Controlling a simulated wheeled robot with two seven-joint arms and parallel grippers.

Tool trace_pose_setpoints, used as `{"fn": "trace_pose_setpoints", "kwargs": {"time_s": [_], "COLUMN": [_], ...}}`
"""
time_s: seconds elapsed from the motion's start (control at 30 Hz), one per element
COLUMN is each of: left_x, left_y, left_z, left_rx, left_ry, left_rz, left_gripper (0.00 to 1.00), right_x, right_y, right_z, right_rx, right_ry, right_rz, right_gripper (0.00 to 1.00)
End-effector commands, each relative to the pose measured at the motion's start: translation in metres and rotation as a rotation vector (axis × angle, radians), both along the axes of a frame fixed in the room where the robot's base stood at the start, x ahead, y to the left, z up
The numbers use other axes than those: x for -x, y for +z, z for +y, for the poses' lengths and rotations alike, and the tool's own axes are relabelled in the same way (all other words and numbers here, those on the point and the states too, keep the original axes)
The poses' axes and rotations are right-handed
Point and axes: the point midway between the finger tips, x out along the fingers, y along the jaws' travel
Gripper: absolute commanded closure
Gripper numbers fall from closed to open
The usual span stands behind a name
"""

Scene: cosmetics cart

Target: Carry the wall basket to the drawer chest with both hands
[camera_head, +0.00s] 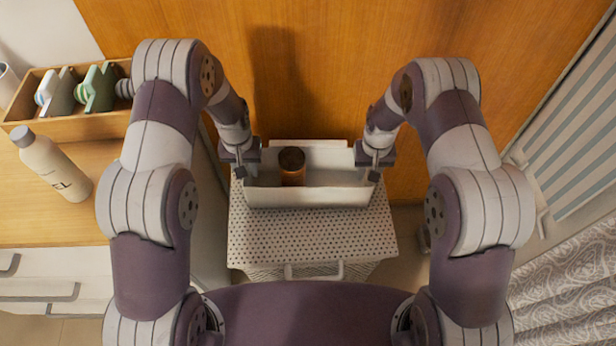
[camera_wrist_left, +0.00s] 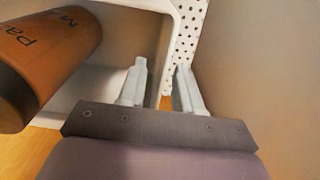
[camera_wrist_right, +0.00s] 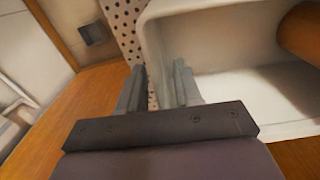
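The white wall basket (camera_head: 330,194) is an open tray at the rear of the drawer chest (camera_head: 330,235), a white unit with a dotted top and a front handle. I cannot tell whether the basket's bottom touches the top. A brown bottle (camera_head: 292,166) stands inside it, left of its middle. My left gripper (camera_head: 240,170) is at the basket's left end, and my right gripper (camera_head: 374,168) at its right end. In the left wrist view (camera_wrist_left: 160,72) and right wrist view (camera_wrist_right: 159,72), the fingers stand apart around the end-wall rim, with visible gaps.
A wooden wall is close behind the basket. At the left, a wooden counter (camera_head: 25,215) holds a white bottle (camera_head: 53,168) and a wooden box (camera_head: 85,127) of small items. At the right are a striped panel (camera_head: 575,150) and a patterned cloth (camera_head: 565,275). The chest's front top is clear.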

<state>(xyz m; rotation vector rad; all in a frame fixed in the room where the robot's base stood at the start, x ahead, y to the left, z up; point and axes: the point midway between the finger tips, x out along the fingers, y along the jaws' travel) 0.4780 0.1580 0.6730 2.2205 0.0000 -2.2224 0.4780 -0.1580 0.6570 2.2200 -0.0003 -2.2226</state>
Motion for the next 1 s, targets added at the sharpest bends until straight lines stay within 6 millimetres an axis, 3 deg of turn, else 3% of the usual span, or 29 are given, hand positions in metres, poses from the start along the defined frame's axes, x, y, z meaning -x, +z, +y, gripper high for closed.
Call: {"fn": "trace_pose_setpoints", "kwargs": {"time_s": [0.4,0.5,0.53,0.87,1.0], "left_x": [0.000,0.000,0.000,0.000,-0.001], "left_y": [-0.008,-0.008,-0.008,-0.006,0.006], "left_z": [0.000,0.000,0.000,0.000,0.000], "left_rx": [0.000,0.000,0.000,0.000,0.000], "left_ry": [0.000,0.000,0.000,0.000,0.000], "left_rz": [-0.001,-0.001,-0.001,-0.001,-0.002], "left_gripper": [0.66,0.98,1.00,1.00,1.00], "right_x": [0.000,0.000,0.000,-0.001,-0.001], "right_y": [-0.008,-0.008,-0.008,-0.006,0.006], "right_z": [0.000,0.000,0.000,0.000,0.000], "right_rx": [0.000,0.000,0.000,0.000,0.000], "right_ry": [0.000,0.000,0.000,0.000,0.000], "right_rz": [-0.001,-0.001,-0.001,-0.002,-0.002], "right_gripper": [0.66,0.98,1.00,1.00,1.00]}}
